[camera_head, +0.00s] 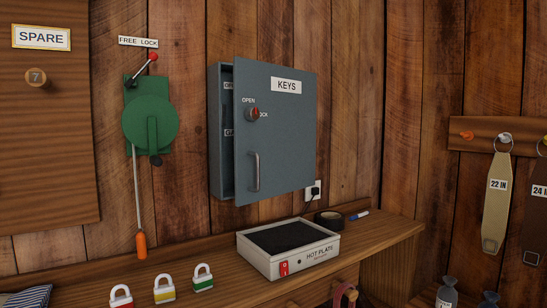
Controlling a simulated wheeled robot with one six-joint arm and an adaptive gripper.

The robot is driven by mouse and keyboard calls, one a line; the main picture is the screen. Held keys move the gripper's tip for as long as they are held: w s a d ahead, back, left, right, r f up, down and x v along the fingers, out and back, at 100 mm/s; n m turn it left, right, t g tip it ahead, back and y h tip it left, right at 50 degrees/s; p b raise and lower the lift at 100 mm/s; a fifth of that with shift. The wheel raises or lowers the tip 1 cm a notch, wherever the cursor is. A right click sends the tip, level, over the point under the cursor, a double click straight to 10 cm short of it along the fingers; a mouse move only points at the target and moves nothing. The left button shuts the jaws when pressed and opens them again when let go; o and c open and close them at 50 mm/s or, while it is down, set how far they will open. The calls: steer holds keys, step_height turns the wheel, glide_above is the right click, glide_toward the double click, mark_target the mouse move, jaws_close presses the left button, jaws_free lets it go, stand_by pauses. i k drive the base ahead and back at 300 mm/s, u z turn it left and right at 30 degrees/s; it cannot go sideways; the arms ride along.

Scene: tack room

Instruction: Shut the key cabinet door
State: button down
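The grey key cabinet (214,140) is mounted on the plank wall above the counter, left of the picture's middle. Its door (280,150), labelled KEYS, stands ajar with a gap along its left edge. Through the gap I see part of the dark inside and some small labels. The door has a vertical bar handle (255,172) low on its left side. My gripper is not in view.
A hot plate (290,249) stands on the wooden counter below the door, with black tape (329,219) and a marker behind it. Several padlocks (203,277) stand in front at left. A green lever device (151,122) hangs left of the cabinet. Straps (497,195) hang at right.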

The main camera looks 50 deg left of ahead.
mark_target(275, 153)
steer(key=z, duration=0.25)
steer(key=k, duration=0.5)
steer(key=u, duration=0.95)
steer(key=i, duration=0.75)
steer(key=u, duration=1)
